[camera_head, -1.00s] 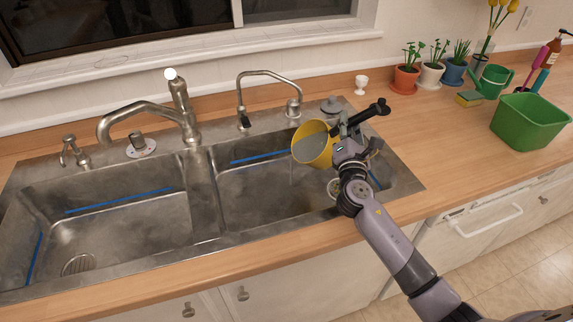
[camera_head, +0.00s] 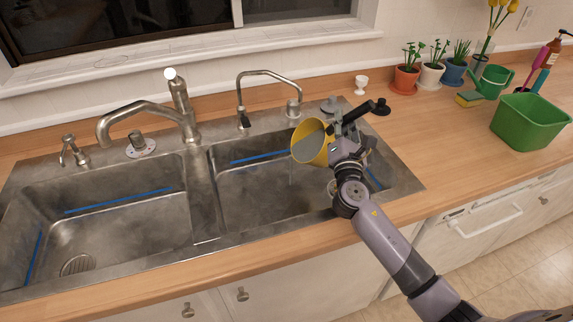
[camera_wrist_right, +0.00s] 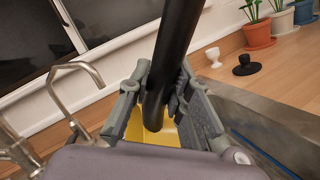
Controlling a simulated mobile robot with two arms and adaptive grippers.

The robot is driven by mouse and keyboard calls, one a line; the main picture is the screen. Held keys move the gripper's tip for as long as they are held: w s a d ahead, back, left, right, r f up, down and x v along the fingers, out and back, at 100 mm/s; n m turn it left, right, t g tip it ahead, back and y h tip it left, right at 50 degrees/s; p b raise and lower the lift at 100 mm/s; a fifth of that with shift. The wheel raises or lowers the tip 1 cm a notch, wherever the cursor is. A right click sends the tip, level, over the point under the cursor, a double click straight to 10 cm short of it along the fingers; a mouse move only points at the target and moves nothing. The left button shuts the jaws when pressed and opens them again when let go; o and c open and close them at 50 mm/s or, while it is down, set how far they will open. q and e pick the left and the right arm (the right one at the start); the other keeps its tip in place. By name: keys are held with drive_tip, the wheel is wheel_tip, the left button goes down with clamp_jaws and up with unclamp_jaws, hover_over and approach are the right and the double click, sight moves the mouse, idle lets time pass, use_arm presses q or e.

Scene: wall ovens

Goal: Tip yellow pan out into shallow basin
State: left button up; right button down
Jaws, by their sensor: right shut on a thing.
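The yellow pan (camera_head: 314,146) is tipped on its side above the right sink basin (camera_head: 258,193), with its mouth facing left. Greyish contents show inside, and a faint thin stream seems to fall from its lower rim. My right gripper (camera_head: 345,137) is shut on the pan's black handle, which shows between the two fingers in the right wrist view (camera_wrist_right: 166,70). Part of the yellow pan (camera_wrist_right: 150,128) shows behind the fingers there. The left basin (camera_head: 125,222) looks empty, with a drain at its front left. My left gripper is not in view.
A large faucet (camera_head: 150,112) and a smaller one (camera_head: 262,78) stand behind the basins. A white egg cup (camera_head: 361,84) and black stopper (camera_head: 383,108) are near the sink's back right. A green tub (camera_head: 528,122) stands right. The counter between is clear.

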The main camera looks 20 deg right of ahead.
drive_tip(key=shift+s+a+r, duration=0.1)
drive_tip(key=shift+a+r, duration=0.15)
drive_tip(key=shift+r, duration=0.15)
drive_tip(key=shift+s+a+r+n, duration=0.1)
drive_tip(key=shift+a+r+n, duration=0.05)
drive_tip(key=shift+a+n, duration=0.2)
drive_tip(key=shift+d, duration=0.15)
drive_tip(key=shift+a+r+n+t, duration=0.2)
drive_tip(key=shift+a+n+t, duration=0.2)
drive_tip(key=shift+a+n, duration=0.1)
